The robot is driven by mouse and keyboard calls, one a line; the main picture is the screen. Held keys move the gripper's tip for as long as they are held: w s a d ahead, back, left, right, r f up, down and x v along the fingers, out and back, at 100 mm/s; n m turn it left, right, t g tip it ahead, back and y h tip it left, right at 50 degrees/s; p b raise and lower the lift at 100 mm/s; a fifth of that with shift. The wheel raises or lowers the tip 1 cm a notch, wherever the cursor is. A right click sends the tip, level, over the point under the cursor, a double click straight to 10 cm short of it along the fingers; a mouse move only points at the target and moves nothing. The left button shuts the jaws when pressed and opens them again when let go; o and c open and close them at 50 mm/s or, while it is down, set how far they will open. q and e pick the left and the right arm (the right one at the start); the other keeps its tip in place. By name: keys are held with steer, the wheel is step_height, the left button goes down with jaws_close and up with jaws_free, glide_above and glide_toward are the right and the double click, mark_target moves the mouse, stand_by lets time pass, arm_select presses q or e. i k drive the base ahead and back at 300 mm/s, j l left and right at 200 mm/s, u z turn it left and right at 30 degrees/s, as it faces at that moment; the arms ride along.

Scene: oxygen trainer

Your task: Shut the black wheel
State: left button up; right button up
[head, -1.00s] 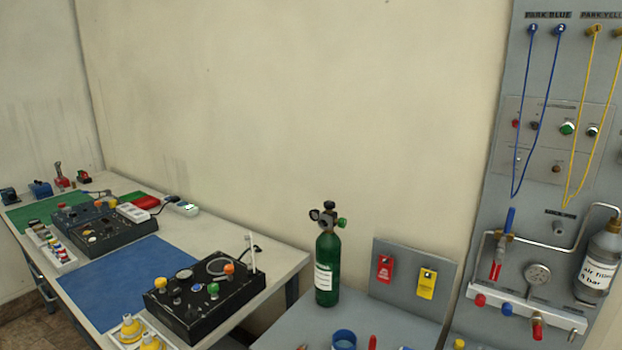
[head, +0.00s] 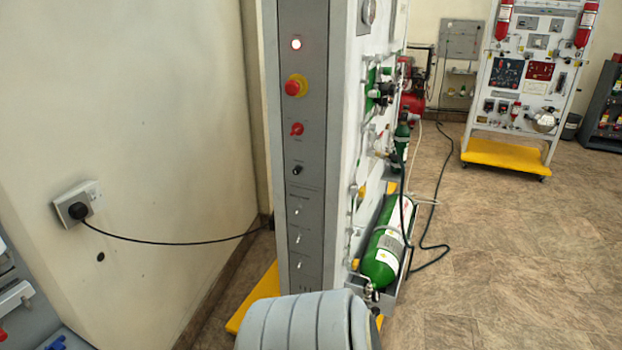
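I cannot make out a black wheel for certain in the head view. The grey oxygen trainer (head: 307,225) stands upright in the middle, with its narrow control side towards me. A small green cylinder (head: 401,138) with dark fittings sits on its right face, seen edge-on. A large green cylinder (head: 386,254) lies low at its foot, with a small valve (head: 371,292) at its near end. Dark and green valve parts (head: 383,92) stick out higher up, too small to tell apart. Neither of my grippers is in view.
The control side carries a red-and-yellow stop button (head: 296,85) and a small black knob (head: 297,169). A black cable runs from a wall socket (head: 77,207) to the trainer. A hose crosses the floor on the right. Open floor (head: 520,240) lies right, before another panel (head: 522,85).

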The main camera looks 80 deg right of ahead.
mark_target(376, 311)
steer(key=z, duration=2.6)
